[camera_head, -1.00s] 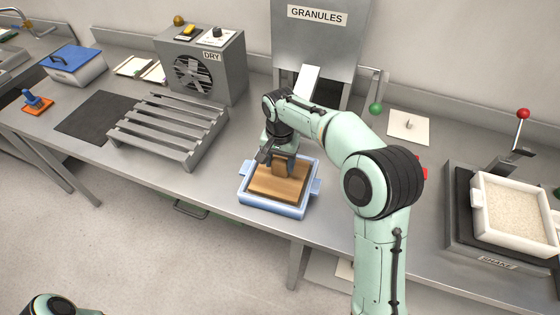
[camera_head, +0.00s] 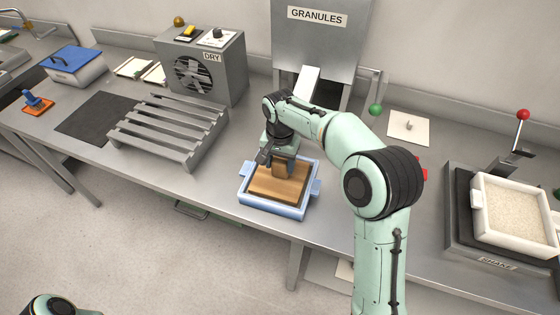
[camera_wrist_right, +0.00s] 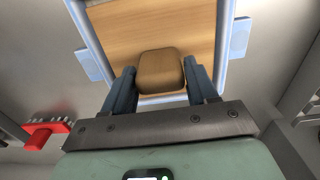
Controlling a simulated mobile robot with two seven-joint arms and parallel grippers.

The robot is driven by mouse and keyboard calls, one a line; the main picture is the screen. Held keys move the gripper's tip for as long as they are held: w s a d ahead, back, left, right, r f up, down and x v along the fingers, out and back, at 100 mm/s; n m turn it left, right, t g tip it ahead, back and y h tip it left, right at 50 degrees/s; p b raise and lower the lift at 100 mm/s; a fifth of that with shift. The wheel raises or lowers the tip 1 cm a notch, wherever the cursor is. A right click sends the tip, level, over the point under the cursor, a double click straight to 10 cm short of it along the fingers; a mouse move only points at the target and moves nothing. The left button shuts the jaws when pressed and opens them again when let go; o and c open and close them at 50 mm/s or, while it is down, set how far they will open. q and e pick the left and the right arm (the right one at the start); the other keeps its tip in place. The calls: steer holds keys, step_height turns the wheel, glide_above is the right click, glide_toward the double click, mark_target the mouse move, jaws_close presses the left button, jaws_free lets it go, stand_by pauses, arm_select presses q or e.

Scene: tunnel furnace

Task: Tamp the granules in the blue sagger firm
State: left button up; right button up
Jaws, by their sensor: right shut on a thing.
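The blue sagger (camera_head: 272,211) sits on the bench at the middle, below the granule hopper. A wooden tamper plate (camera_head: 272,188) lies inside its walls and covers most of the opening. The granules under it are hidden. My right gripper (camera_head: 282,163) is above the sagger, shut on the tamper's block handle (camera_head: 284,171). In the right wrist view the fingers stand on both sides of the handle (camera_wrist_right: 160,74), with the plate (camera_wrist_right: 150,30) beyond it inside the blue rim (camera_wrist_right: 225,40). My left gripper is out of view.
A slatted metal rack (camera_head: 168,130) and a drying fan box (camera_head: 205,62) stand to the left. The hopper (camera_head: 318,40) is behind. A white sagger of granules (camera_head: 481,212) sits on the shaker at the right. Bare bench lies left of the blue sagger.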

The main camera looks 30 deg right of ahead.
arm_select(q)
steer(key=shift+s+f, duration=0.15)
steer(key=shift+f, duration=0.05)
arm_select(e)
steer(key=shift+f, duration=0.5)
stand_by(0.3)
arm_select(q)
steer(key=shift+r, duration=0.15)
arm_select(e)
steer(key=shift+r, duration=0.15)
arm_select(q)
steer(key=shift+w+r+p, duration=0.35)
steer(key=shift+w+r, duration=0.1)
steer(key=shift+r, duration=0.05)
arm_select(e)
steer(key=shift+r, duration=0.7)
steer(key=shift+r+p, duration=0.6)
steer(key=shift+r, duration=0.55)
steer(key=shift+r+p, duration=1.2)
steer(key=shift+r, duration=1.2)
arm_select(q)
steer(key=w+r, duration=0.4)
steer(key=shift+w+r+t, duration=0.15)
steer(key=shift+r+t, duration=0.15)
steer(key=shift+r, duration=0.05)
arm_select(e)
steer(key=shift+w+f, duration=0.1)
